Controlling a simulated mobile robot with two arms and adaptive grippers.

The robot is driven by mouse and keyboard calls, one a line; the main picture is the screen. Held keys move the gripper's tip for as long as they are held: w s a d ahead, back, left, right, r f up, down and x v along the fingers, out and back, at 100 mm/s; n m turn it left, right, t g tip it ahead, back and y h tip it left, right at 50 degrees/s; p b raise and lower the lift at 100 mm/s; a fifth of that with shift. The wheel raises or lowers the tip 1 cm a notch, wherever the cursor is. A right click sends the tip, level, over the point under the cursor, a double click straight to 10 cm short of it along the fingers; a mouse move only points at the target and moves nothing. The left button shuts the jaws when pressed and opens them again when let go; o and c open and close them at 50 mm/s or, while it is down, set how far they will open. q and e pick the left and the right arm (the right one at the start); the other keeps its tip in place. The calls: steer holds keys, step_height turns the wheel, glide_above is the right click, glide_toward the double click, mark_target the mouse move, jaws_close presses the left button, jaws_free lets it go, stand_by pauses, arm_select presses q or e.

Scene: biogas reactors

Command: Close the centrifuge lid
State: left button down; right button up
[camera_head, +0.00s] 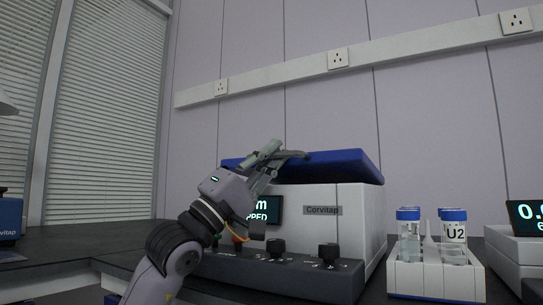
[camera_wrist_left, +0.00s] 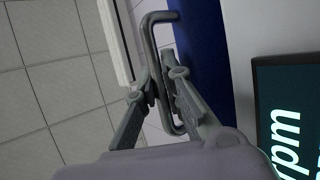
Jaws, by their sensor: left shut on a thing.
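The centrifuge (camera_head: 345,222) is a white box with a dark front panel, knobs and a display. Its blue lid (camera_head: 345,165) lies over the top, slightly tilted, and the lid also shows in the left wrist view (camera_wrist_left: 205,60). A grey bar handle (camera_wrist_left: 154,50) stands out from the lid's front. My left gripper (camera_head: 268,156) is at the lid's front left. In the left wrist view its fingers (camera_wrist_left: 163,88) are on both sides of the handle, shut on it. The arm hides part of the centrifuge's front and display. My right gripper is not in view.
A white rack (camera_head: 435,280) with blue-capped bottles stands right of the centrifuge. A white device with a display (camera_head: 525,214) is at the far right. A blue device (camera_head: 8,218) is at the far left. Dark bench top (camera_head: 75,243) is clear between it and my arm.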

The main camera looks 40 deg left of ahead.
arm_select(q)
steer(key=c, duration=2)
jaws_free()
steer(key=shift+s+r, duration=0.1)
steer(key=shift+o, duration=0.2)
steer(key=shift+s+a+f, duration=0.2)
steer(key=shift+s+f, duration=0.15)
steer(key=shift+f, duration=0.3)
steer(key=v, duration=1)
steer(key=shift+s, duration=0.35)
steer(key=shift+f, duration=0.1)
